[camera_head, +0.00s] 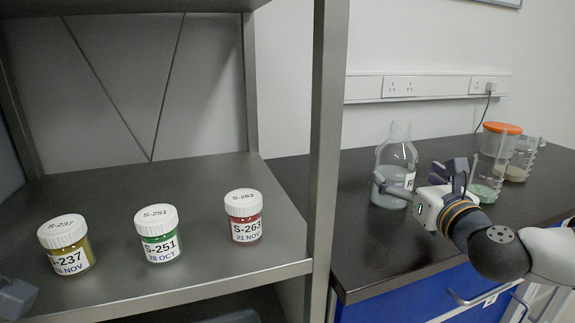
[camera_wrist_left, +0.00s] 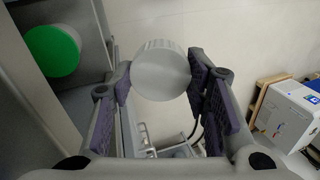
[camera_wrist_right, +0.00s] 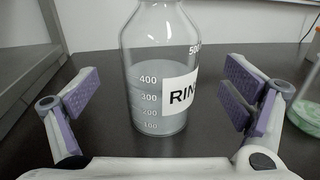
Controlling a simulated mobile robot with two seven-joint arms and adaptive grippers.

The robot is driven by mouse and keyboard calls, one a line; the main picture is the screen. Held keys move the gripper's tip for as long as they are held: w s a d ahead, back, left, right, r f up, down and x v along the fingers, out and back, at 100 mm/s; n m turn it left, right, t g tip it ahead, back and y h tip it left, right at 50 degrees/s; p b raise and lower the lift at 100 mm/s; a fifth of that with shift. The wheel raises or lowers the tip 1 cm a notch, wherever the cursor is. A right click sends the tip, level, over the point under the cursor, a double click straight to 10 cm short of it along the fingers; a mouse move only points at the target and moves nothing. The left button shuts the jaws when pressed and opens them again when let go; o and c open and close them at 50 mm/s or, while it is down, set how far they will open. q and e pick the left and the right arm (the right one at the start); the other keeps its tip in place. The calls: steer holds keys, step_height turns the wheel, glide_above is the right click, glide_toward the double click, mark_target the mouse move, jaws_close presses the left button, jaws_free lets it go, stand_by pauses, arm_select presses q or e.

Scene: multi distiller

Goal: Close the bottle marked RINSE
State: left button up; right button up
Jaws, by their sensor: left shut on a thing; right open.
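The clear bottle marked RINSE (camera_head: 396,160) stands upright on the dark bench, part filled with greyish liquid. No cap shows on its neck in the head view; in the right wrist view the bottle (camera_wrist_right: 150,55) has its top cut off. My right gripper (camera_head: 418,186) is open at the bottle's near side, fingers spread to either side of it, with no clear contact. My left gripper (camera_wrist_left: 160,80) is shut on a white round cap (camera_wrist_left: 160,68), held over the floor. Only a dark bit of what may be my left gripper shows at the head view's lower left.
Three labelled white-lidded jars, S-237 (camera_head: 66,245), S-251 (camera_head: 158,234) and S-263 (camera_head: 243,216), stand on the metal shelf. A shelf post (camera_head: 326,150) separates shelf and bench. An orange-lidded container (camera_head: 502,128) and beakers stand right of the bottle. A green lid (camera_wrist_left: 52,50) shows near my left gripper.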

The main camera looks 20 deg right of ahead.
steer(key=w, duration=0.3)
steer(key=w+f, duration=0.1)
steer(key=w, duration=0.1)
steer(key=shift+w+d, duration=0.1)
steer(key=shift+d, duration=0.15)
steer(key=c, duration=2)
steer(key=shift+r, duration=0.1)
